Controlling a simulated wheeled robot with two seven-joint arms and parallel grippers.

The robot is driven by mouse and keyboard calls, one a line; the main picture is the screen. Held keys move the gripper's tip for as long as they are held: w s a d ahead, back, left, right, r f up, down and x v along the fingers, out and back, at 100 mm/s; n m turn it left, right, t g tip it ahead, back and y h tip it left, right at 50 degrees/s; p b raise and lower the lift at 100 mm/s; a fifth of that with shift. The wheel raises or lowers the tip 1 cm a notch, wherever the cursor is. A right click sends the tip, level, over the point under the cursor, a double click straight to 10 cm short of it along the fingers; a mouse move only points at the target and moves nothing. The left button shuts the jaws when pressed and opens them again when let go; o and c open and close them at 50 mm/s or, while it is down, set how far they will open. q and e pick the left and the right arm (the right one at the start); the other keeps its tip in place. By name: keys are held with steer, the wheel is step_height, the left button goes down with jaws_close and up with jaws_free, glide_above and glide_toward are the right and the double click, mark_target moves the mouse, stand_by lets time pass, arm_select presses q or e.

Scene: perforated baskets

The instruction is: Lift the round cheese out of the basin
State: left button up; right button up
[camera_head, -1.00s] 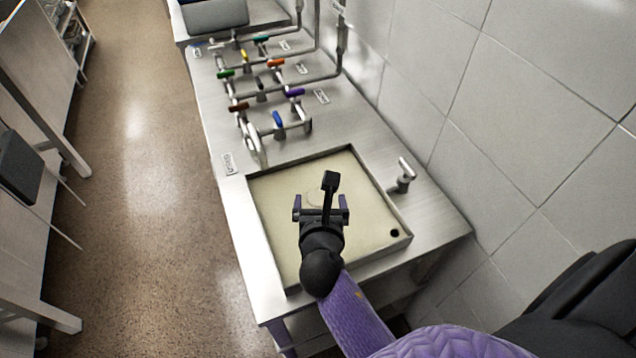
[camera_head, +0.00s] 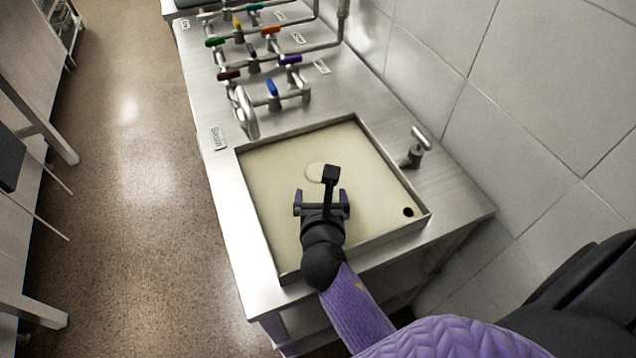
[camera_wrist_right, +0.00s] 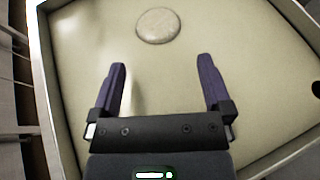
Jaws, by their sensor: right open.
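The round cheese (camera_head: 314,172) is a pale flat disc in the basin (camera_head: 262,148), and its right side is partly covered by my wrist camera in the head view. In the right wrist view the cheese (camera_wrist_right: 158,25) shows whole, beyond the fingertips and a little left of the middle between them. My right gripper (camera_head: 322,196) is over the basin, open and empty, with its purple fingers apart and pointing toward the cheese. The fingers (camera_wrist_right: 161,62) do not touch the cheese. My left gripper is not in view.
A dark round hole (camera_head: 408,212) is at the basin's right corner. A metal tap (camera_head: 416,146) stands right of the basin. Pipes with coloured valve handles (camera_head: 272,88) are behind it. A tiled wall (camera_head: 520,110) borders the right; open floor (camera_head: 130,190) lies left.

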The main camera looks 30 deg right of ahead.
mark_target(319, 178)
steer(key=b+x, duration=0.3)
steer(key=x, duration=0.6)
steer(key=shift+w+f+b, duration=0.15)
steer(key=shift+b, duration=0.15)
steer(key=shift+w, duration=0.1)
steer(key=shift+c, duration=0.3)
